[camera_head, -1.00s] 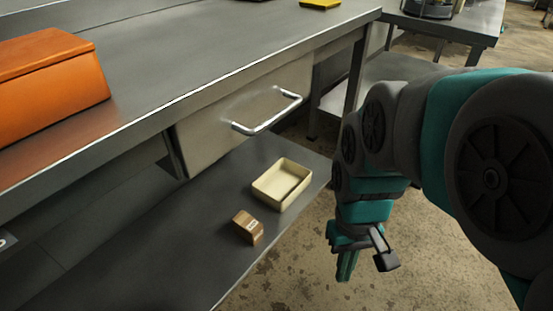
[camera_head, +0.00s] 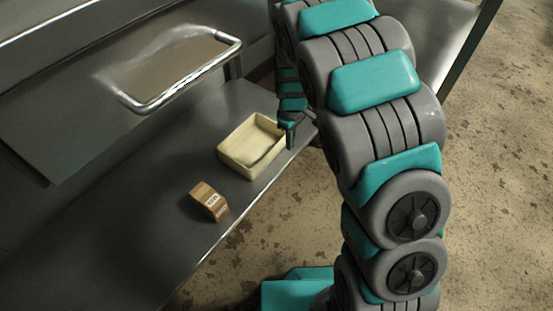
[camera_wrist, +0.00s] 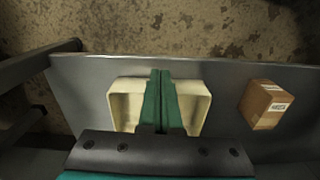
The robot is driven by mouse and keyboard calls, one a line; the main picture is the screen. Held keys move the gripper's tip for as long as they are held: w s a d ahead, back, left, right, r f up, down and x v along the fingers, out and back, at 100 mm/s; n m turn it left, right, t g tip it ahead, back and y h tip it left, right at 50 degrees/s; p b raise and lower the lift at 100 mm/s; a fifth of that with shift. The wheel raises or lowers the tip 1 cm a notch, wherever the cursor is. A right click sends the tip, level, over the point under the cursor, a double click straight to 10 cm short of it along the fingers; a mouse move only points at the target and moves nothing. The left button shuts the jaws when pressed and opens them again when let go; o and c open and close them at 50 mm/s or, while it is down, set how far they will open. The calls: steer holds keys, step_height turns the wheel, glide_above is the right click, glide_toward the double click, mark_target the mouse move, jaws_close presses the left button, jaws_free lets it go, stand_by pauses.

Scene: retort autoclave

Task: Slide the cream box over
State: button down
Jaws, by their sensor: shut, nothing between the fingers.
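The cream box (camera_head: 236,158) is an open, shallow tray-like box on the lower shelf, near its front edge. In the wrist view the cream box (camera_wrist: 122,103) lies behind my gripper's fingers, which hide its middle. My gripper (camera_head: 290,135) is at the right side of the box in the head view, close to its right corner. In the wrist view my gripper (camera_wrist: 161,75) has its two green fingers together with nothing between them. I cannot tell whether the fingers touch the box.
A small brown carton (camera_head: 208,201) with a white label sits left of the box on the lower shelf (camera_head: 130,245); it also shows in the wrist view (camera_wrist: 265,105). A drawer handle (camera_head: 190,85) juts out above the shelf. Speckled floor lies beyond the shelf edge.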

mark_target(276, 162)
steer(key=shift+n, duration=0.3)
steer(key=w+a+f, duration=0.1)
steer(key=f, duration=0.3)
steer(key=a+f+b, duration=0.1)
steer(key=f, duration=0.3)
steer(key=w+f, duration=0.1)
steer(key=f, duration=0.3)
steer(key=shift+w+a+f, duration=0.15)
steer(key=shift+w+a, duration=0.2)
steer(key=shift+a, duration=0.05)
steer(key=shift+w+a, duration=0.4)
steer(key=shift+a, duration=0.25)
steer(key=shift+w, duration=0.1)
